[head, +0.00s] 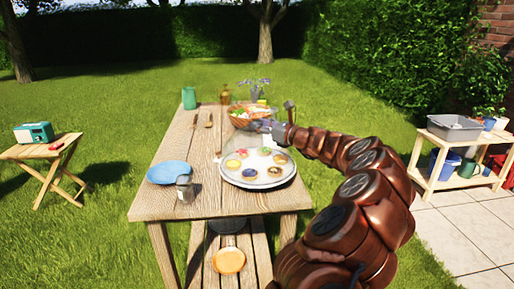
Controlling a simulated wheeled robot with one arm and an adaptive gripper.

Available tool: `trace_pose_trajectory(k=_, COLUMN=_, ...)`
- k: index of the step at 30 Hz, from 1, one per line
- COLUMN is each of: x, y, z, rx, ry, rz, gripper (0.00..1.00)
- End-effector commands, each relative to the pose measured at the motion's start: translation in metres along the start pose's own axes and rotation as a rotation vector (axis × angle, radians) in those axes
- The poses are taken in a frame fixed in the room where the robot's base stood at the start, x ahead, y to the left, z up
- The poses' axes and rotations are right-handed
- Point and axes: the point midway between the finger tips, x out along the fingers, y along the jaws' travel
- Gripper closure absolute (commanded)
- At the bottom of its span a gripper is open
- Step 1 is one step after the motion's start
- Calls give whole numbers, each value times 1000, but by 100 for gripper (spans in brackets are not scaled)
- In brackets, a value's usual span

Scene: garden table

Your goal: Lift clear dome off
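A round tray (229,176) with several colourful pastries stands near the front right of the wooden garden table. The clear dome (258,150) is very faint over the pastries; its edge and knob are hard to make out. My gripper (266,127) is just above the far side of the tray, around the height of the dome's top, reaching in from the right. The fingers are small and partly hidden by the wrist, so I cannot tell whether they are open, shut or touching the dome.
A blue plate (169,172) and a small glass jar (185,189) stand left of the tray. A basket of food (241,117), a bottle (225,94) and a green container (189,98) stand farther back. The tabletop's middle left (185,140) is largely free.

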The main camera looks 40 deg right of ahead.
Motion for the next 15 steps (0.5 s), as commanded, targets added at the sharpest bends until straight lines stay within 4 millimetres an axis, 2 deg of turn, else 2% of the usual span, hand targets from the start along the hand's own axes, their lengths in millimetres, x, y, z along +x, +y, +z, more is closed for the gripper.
trace_pose_trajectory(k=2, x=0, y=0, z=0, rx=0, ry=0, rz=0, gripper=66)
trace_pose_trajectory(k=12, x=0, y=0, z=0, rx=0, ry=0, rz=0, gripper=100)
trace_pose_trajectory(k=15, x=0, y=0, z=0, rx=0, ry=0, rz=0, gripper=100)
